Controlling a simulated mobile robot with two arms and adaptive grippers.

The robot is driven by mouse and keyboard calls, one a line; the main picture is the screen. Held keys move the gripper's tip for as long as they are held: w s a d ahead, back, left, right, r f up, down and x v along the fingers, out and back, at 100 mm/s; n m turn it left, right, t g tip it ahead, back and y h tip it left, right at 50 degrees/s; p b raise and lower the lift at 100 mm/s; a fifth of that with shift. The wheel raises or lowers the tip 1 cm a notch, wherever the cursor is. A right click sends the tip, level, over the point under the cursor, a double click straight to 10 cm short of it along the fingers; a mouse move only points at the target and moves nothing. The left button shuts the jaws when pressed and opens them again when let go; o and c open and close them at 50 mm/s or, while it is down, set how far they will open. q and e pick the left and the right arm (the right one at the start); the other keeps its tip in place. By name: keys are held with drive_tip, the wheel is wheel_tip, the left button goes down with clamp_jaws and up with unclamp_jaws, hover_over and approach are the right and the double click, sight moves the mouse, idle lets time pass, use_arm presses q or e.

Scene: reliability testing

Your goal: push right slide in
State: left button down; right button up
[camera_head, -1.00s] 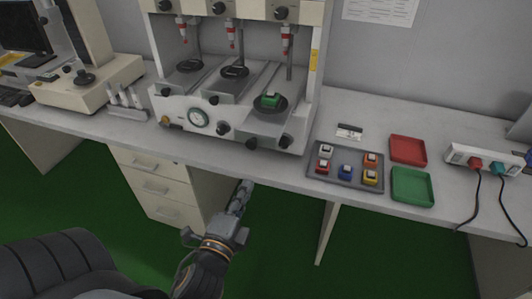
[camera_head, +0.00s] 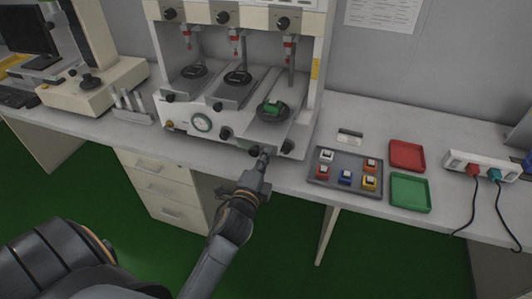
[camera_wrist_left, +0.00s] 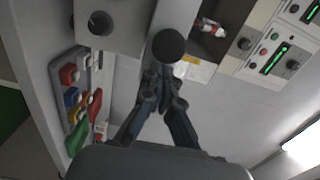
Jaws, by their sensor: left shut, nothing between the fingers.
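The right slide (camera_head: 262,134) of the white test machine stands out further to the front than the other two slides. A green switch block (camera_head: 271,108) sits on its round black plate. My left gripper (camera_head: 263,157) is shut and empty, close in front of the slide's front by the left knob. I cannot tell whether it touches. My right gripper is not in view.
A grey tray (camera_head: 348,179) with several coloured switch blocks lies right of the machine. Beyond it are a red tray (camera_head: 407,155), a green tray (camera_head: 410,192) and a power strip (camera_head: 480,165). Drawers (camera_head: 165,190) stand below the table.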

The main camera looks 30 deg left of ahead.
sight(282, 118)
use_arm(q)
drive_tip(key=shift+w, duration=0.15)
drive_tip(key=b+x, duration=0.2)
drive_tip(key=x, duration=1.4)
drive_tip(key=shift+a+f, duration=0.1)
drive_tip(key=shift+a, duration=0.1)
drive_tip(key=shift+r, duration=0.3)
drive_tip(key=shift+r, duration=0.15)
drive_tip(key=shift+a, duration=0.1)
